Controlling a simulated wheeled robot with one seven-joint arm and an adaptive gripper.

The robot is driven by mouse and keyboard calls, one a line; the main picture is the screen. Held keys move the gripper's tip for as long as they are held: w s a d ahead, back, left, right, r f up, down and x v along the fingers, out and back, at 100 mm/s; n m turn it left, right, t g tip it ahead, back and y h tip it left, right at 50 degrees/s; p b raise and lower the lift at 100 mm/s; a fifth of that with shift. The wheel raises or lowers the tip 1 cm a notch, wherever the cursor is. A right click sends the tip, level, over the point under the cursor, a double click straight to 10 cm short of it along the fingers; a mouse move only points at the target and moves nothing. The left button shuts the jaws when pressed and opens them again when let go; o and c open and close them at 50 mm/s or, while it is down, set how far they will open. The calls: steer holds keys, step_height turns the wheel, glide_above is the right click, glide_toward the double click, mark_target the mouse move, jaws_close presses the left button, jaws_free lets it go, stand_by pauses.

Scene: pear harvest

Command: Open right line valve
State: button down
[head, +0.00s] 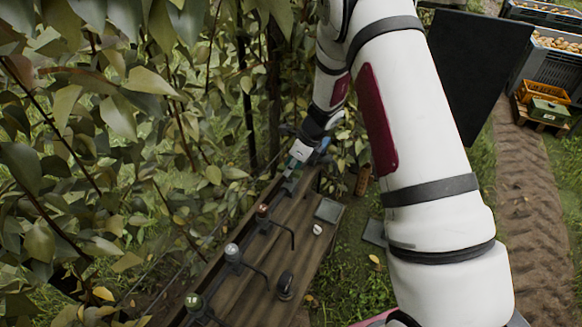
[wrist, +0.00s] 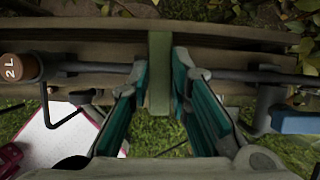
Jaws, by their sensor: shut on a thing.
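My gripper (head: 298,154) is at the far end of a long wooden bench (head: 230,298) in the head view. In the wrist view its teal-lined fingers (wrist: 160,72) stand either side of a flat green bar (wrist: 160,88), which looks like a valve lever. They are shut on it, though the contact is hard to make out. A dark pipe (wrist: 95,67) runs left and right behind the bar. A blue handle-like piece (wrist: 298,122) hangs at the right. I cannot tell which valve the green bar belongs to.
A brown cap marked "2 L" (wrist: 18,67) is at the left. Leafy branches (head: 110,110) crowd the left. Crates (head: 545,100) stand far right.

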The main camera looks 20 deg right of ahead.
steer(key=n+b, duration=0.1)
steer(key=n+g+b, duration=0.1)
steer(key=n, duration=0.1)
steer(key=n+y, duration=0.1)
steer(key=shift+w+d+f+n+g+b, duration=0.1)
steer(key=shift+w+n+g+b, duration=0.2)
steer(key=shift+b, duration=0.1)
steer(key=n+b, duration=0.1)
steer(key=n, duration=0.1)
steer(key=n+g+b, duration=0.1)
steer(key=n, duration=0.1)
steer(key=shift+n+g, duration=0.3)
steer(key=n+g+b, duration=0.1)
steer(key=n+b, duration=0.1)
steer(key=n, duration=0.2)
steer(key=shift+w+g+b, duration=0.1)
steer(key=shift+g+b, duration=0.25)
steer(key=shift+g, duration=0.05)
steer(key=shift+n+g+h+b, duration=0.5)
steer(key=shift+n+h+b, duration=0.15)
steer(key=shift+n, duration=1.35)
steer(key=c, duration=1.5)
jaws_free()
